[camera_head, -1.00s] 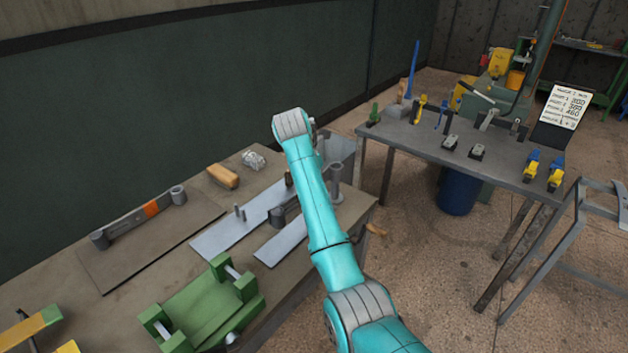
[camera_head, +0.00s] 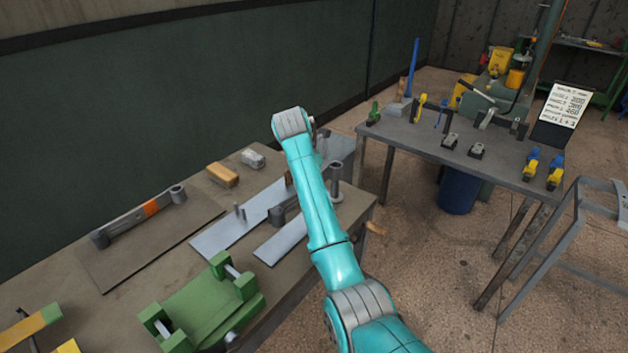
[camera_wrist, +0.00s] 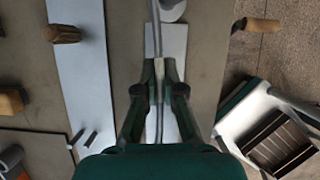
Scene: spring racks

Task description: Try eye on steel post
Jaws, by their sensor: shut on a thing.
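In the wrist view a round grey top (camera_wrist: 172,10), which looks like the post, shows at the upper edge. My gripper (camera_wrist: 159,76) is shut on a thin grey steel leaf (camera_wrist: 155,35), seen edge-on and running up beside the round top. In the head view a dark rolled end (camera_head: 277,215), probably the leaf's eye, shows left of my arm. My arm hides the gripper there. Whether the leaf touches the post I cannot tell.
A leaf with an orange band (camera_head: 151,208) lies on a board at the left. A green vice-like fixture (camera_head: 210,305) stands in front. Pale plates (camera_head: 232,228) and a wooden block (camera_head: 222,175) lie on the bench. A second table (camera_head: 400,128) stands right, across open floor.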

